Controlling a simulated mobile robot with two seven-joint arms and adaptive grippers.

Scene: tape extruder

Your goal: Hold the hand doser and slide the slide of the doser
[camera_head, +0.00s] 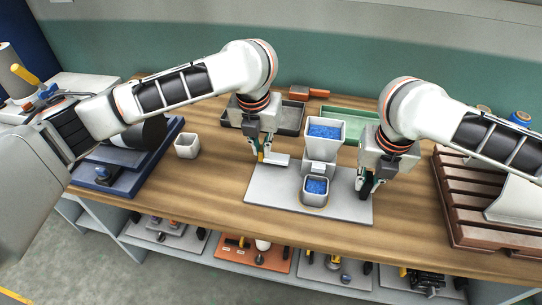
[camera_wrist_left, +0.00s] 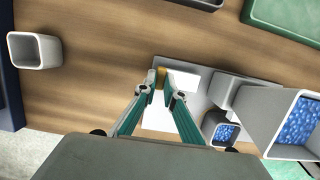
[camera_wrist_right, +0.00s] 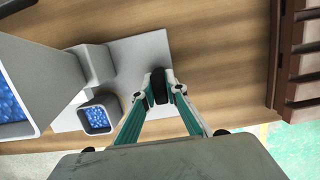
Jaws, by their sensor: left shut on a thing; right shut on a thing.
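The hand doser stands on a pale grey base plate (camera_head: 270,197). Its square hopper (camera_head: 324,133) holds blue pellets and also shows in the left wrist view (camera_wrist_left: 280,118). A square cup with blue pellets (camera_head: 316,188) stands in front of the hopper on the plate. The pale slide (camera_head: 277,160) sticks out to the left of the doser. My left gripper (camera_head: 261,156) is shut on a small yellow-brown knob (camera_wrist_left: 160,76) at the slide's outer end. My right gripper (camera_head: 367,188) is shut on a black handle (camera_wrist_right: 159,84) at the doser's right side.
An empty white cup (camera_head: 187,147) and a blue tray (camera_head: 130,170) are on the left of the wooden table. A dark tray (camera_head: 290,118) and a green tray (camera_head: 345,123) lie behind the doser. A brown slatted rack (camera_head: 455,195) stands on the right.

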